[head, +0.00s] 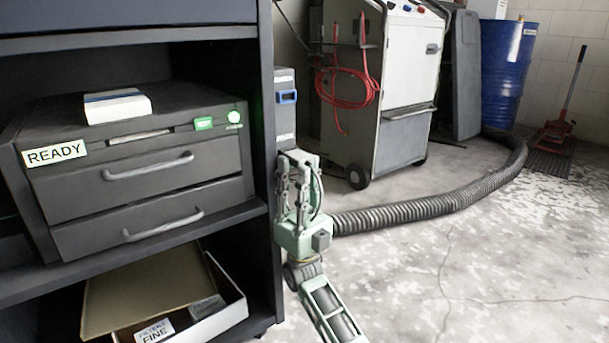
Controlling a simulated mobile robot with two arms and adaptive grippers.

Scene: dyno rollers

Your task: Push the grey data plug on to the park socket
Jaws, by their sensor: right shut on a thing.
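My right gripper (294,170) is raised beside the right side of the dark cabinet, its fingers pointing up. It is shut on a small grey block (301,156), which looks like the grey data plug; the fingers hide most of it. Just above, a grey panel on the cabinet's side carries a blue-framed opening (287,97), which may be the park socket. The held block is below this opening, and a gap shows between them. I cannot tell how far apart they are in depth. My left gripper is not in view.
A drawer unit (150,180) labelled READY stands on the cabinet shelf, with an open filter box (225,305) below. A wheeled grey machine (405,90) with a red cable, a ribbed hose (440,203) and a blue drum (505,75) stand behind.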

